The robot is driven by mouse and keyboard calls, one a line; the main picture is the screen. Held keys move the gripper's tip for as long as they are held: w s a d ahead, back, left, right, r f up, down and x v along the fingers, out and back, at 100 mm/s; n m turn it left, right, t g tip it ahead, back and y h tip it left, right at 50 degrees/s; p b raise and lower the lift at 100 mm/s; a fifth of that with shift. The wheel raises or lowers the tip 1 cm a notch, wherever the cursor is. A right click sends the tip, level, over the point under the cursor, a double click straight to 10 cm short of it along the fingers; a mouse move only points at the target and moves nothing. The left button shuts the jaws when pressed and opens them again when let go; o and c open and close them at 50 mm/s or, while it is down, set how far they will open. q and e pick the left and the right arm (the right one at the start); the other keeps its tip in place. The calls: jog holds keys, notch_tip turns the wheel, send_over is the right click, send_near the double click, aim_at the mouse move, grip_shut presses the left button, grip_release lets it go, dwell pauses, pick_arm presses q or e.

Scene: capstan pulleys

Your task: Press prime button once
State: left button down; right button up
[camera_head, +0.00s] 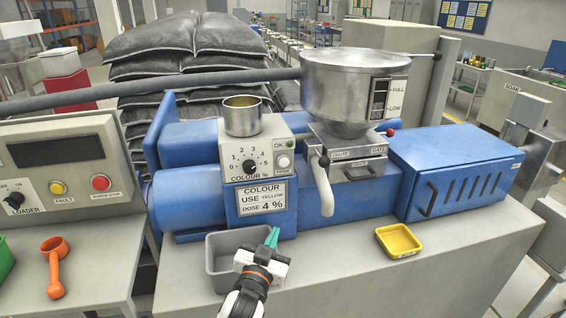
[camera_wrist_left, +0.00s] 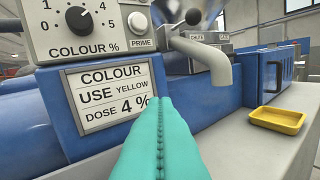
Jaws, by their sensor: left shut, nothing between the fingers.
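The prime button is a round light button (camera_head: 284,161) above the PRIME label on the colour dosing panel (camera_head: 240,158). In the left wrist view the prime button (camera_wrist_left: 138,21) is at the top, just right of the COLOUR % dial (camera_wrist_left: 79,18). My left gripper (camera_head: 272,234) is shut and empty, its teal fingers pointing up in front of the lower right of the COLOUR sign (camera_head: 262,200). In the left wrist view the fingers (camera_wrist_left: 162,102) overlap the sign's right edge, below the button and apart from it. My right gripper is not in view.
A grey bin (camera_head: 224,288) stands beside my left gripper on the bench. A white curved spout (camera_head: 322,186) hangs right of the panel, under the hopper (camera_head: 345,90). A yellow tray (camera_head: 398,240) sits to the right. The bench between is clear.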

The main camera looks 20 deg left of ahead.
pick_arm(q)
jog(key=w+d+r+m+t+h, duration=0.2)
jog(key=w+d+r+t+h, duration=0.1)
jog(key=r, duration=0.7)
jog(key=shift+w+d+r+m+t, duration=0.15)
jog(key=shift+w+m+t, duration=0.25)
jog(key=shift+t, duration=0.8)
jog(key=shift+w, duration=0.2)
